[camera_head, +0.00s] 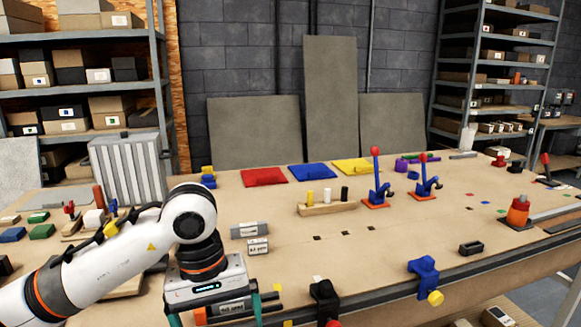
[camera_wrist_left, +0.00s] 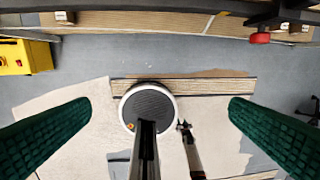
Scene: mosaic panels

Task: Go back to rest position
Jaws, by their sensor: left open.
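My left arm (camera_head: 120,248) comes in from the left in the head view and reaches over the near left part of the workbench (camera_head: 300,255). My left gripper (camera_head: 216,318) points down near the bench's front edge, with its green fingers spread wide. In the left wrist view the two green fingers of the left gripper (camera_wrist_left: 160,106) stand far apart, with nothing held between them; floor shows below. My right gripper is in neither view.
Clamps and small dark blocks line the front edge, including a blue clamp (camera_head: 424,277). Red (camera_head: 264,177), blue (camera_head: 313,171) and yellow (camera_head: 357,166) pads lie at the back. A wooden peg block (camera_head: 326,208) and red-topped levers stand mid-bench. A yellow box (camera_wrist_left: 24,57) is on the floor.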

